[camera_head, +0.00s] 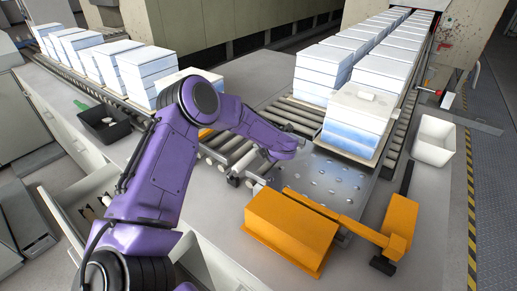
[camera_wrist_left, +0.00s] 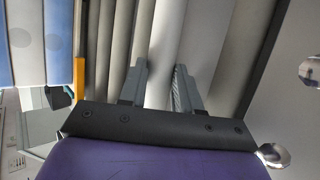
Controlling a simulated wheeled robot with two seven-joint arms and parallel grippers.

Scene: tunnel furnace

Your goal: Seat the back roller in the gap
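The conveyor's grey rollers (camera_head: 299,112) run between the brick stacks and the perforated metal plate. My left gripper (camera_wrist_left: 162,65) points down at the rollers. In the left wrist view its two grey fingers stand apart, with a pale roller (camera_wrist_left: 168,50) between or just beneath them. I cannot tell whether they touch it. In the head view my purple left arm reaches across from the lower left, and its wrist hides the fingers and part of the roller bed. I cannot tell which roller is the back one, and I see no clear gap. My right gripper is not in view.
White-and-blue stacks (camera_head: 363,112) stand on the conveyor right of the wrist, more (camera_head: 142,72) at left. The perforated plate (camera_head: 325,178) and orange pusher (camera_head: 292,226) lie close by. A black bin (camera_head: 101,126) and white bin (camera_head: 434,141) stand on the worktop.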

